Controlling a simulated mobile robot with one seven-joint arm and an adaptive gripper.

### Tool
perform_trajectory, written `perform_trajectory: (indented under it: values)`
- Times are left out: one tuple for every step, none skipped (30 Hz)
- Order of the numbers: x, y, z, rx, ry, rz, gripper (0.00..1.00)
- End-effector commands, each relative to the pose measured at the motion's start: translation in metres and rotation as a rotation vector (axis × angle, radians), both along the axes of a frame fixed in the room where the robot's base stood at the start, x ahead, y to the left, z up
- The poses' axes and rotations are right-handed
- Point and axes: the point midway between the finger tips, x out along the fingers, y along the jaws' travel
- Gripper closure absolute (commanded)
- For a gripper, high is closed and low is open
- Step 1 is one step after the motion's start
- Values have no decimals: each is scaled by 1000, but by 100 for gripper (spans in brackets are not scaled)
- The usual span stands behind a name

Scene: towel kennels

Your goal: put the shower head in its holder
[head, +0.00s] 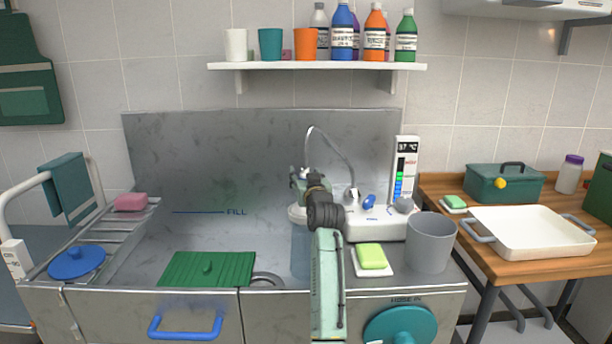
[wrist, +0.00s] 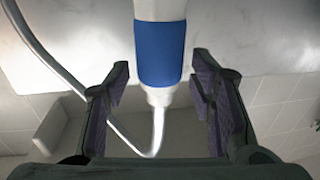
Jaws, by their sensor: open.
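The shower head shows in the wrist view as a white handle with a blue band (wrist: 160,52), its hose joining at the lower end. In the head view its white head (head: 297,213) seems to hang face down over the sink, partly hidden by my arm, with a bluish translucent column below it. My gripper (head: 304,178) is at the handle. In the wrist view my gripper (wrist: 160,82) is open, its fingers on either side of the handle with visible gaps. The hose (head: 338,150) arches to a white unit (head: 376,224). I cannot make out which part is the holder.
A display panel (head: 404,170), blue lever (head: 369,201) and grey knob (head: 404,205) are at the white unit. A green soap (head: 371,256) and grey bucket (head: 430,242) stand right of my arm. A green ribbed board (head: 207,269) lies at the sink's front. A shelf (head: 318,66) with bottles hangs above.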

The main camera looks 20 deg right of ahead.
Motion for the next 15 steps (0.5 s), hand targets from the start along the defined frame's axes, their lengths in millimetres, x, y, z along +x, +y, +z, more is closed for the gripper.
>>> perform_trajectory:
  values:
    - [3,3,-16,7,18,4,50]
    - [2,3,-16,7,18,4,50]
    - [1,3,-16,7,18,4,50]
    - [-1,3,-16,7,18,4,50]
    - [-3,3,-16,7,18,4,50]
    - [-7,3,-15,7,17,4,50]
    - [-10,4,-15,7,16,4,50]
    - [-14,4,-13,7,13,3,50]
    - [-20,4,-13,7,13,3,50]
    - [-25,5,-12,6,11,2,50]
    - [-30,5,-11,5,9,1,50]
    - [-36,5,-9,5,8,1,50]
    - [-41,5,-7,4,6,0,50]
    - [-46,6,-6,3,4,0,50]
    - [-53,6,-5,2,4,-1,50]
